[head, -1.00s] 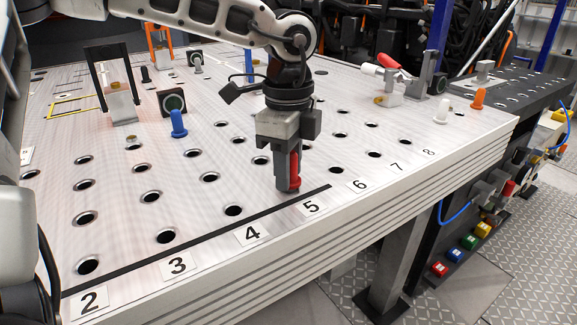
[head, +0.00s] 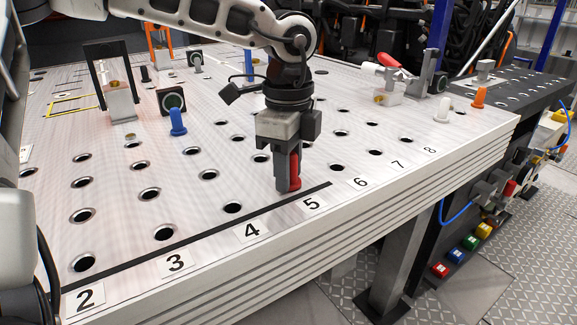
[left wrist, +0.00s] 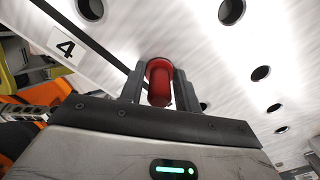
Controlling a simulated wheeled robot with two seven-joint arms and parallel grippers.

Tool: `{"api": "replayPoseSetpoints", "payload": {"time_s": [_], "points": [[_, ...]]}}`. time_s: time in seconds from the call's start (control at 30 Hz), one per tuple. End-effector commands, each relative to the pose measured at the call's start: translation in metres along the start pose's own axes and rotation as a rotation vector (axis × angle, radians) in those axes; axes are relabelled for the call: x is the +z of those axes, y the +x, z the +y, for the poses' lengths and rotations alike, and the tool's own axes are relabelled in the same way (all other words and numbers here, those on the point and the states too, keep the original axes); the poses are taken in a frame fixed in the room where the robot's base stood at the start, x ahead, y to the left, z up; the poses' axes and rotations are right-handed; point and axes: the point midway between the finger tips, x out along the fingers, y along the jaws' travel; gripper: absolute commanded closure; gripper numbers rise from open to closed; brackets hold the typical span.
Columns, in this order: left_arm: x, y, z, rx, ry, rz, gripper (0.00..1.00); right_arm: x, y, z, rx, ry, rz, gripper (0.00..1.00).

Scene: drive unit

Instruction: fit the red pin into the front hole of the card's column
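The red pin (head: 295,171) is between the fingers of my left gripper (head: 288,184), low over the front row of holes by label 5 (head: 314,204). The left wrist view also shows the red pin (left wrist: 159,82), its rounded end between the two dark fingers. The front hole of column 5 is hidden behind the gripper; I cannot tell whether the pin's lower end is in it. The front holes of column 4 (head: 232,208) and column 6 (head: 337,168) look empty. My right gripper is out of view.
A blue pin (head: 178,122) stands behind and left of the gripper. A white pin (head: 442,110) and an orange pin (head: 479,97) stand at the right. A toggle clamp (head: 388,78) and a bracket (head: 120,98) stand farther back. A black line runs along the front labels.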

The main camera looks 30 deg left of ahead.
Motion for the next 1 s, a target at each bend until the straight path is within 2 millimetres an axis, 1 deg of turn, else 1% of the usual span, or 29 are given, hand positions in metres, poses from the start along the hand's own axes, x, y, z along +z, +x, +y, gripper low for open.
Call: {"api": "replayPoseSetpoints", "payload": {"time_s": [0.03,0.07,0.1,0.13,0.43,0.53,0.67,1.0], "points": [[0.000,0.000,0.000,-0.001,0.000,0.000,0.65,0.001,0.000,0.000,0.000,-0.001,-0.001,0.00],[0.000,0.000,0.000,-0.001,0.000,0.000,0.56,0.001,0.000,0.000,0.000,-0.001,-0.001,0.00],[0.000,0.000,0.000,-0.001,0.000,0.000,0.45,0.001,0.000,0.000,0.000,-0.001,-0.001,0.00],[0.000,0.000,0.000,-0.001,0.000,0.000,0.42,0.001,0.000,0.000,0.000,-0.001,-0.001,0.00],[0.000,0.000,0.000,0.001,0.000,0.000,0.42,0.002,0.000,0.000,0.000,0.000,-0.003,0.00],[0.000,-0.008,-0.001,-0.002,-0.001,0.000,0.42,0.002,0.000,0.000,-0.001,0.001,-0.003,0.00],[0.000,-0.031,-0.001,-0.007,-0.001,0.000,0.42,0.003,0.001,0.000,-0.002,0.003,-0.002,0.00],[0.000,-0.114,-0.001,-0.006,-0.002,0.000,0.42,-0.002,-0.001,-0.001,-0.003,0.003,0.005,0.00]]}}
